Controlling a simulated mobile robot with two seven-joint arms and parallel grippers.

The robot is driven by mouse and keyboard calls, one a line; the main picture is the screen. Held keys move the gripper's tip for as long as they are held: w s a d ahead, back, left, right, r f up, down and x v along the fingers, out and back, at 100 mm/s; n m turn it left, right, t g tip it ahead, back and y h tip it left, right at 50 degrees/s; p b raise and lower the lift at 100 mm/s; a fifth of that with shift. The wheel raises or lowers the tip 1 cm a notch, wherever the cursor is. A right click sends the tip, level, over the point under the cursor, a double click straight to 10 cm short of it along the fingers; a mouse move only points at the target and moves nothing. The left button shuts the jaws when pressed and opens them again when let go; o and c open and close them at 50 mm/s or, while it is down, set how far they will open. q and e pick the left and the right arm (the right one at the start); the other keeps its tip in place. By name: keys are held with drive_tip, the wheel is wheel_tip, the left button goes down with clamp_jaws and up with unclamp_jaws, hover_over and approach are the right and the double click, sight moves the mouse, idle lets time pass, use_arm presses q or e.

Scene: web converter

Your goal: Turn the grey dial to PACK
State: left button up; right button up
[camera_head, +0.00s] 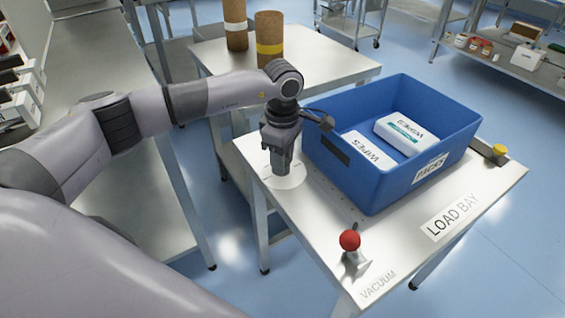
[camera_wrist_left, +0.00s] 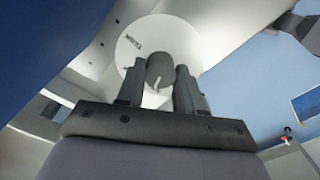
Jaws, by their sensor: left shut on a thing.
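My left gripper (camera_head: 281,168) points straight down over the white round plate (camera_head: 290,183) at the left corner of the load-bay table. In the left wrist view, its two fingers (camera_wrist_left: 158,75) stand on either side of the grey dial (camera_wrist_left: 159,66) and are shut on it. The dial sits on the white round plate (camera_wrist_left: 143,36), with a pale mark on the dial's near side. Small dark lettering shows on the plate but is too small to read surely. In the head view the gripper hides the dial. My right gripper is in neither view.
A blue crate (camera_head: 375,192) holding white WIPES packs (camera_head: 405,133) stands close to the right of the gripper. A red-knobbed VACUUM lever (camera_head: 350,241) stands at the table's front. A yellow button (camera_head: 499,150) is at the far right. Brown rolls (camera_head: 269,38) stand on the table behind.

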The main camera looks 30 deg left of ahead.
use_arm(q)
drive_tip(key=m+b, duration=0.1)
drive_tip(key=m, duration=0.3)
drive_tip(key=shift+m+b, duration=0.3)
drive_tip(key=shift+b, duration=0.1)
drive_tip(key=m+b, duration=0.1)
drive_tip(key=m, duration=0.4)
drive_tip(key=shift+w+r, duration=0.1)
drive_tip(key=shift+m, duration=0.3)
drive_tip(key=o, duration=1)
wheel_tip(320, 180, up, 7)
drive_tip(key=shift+r, duration=0.1)
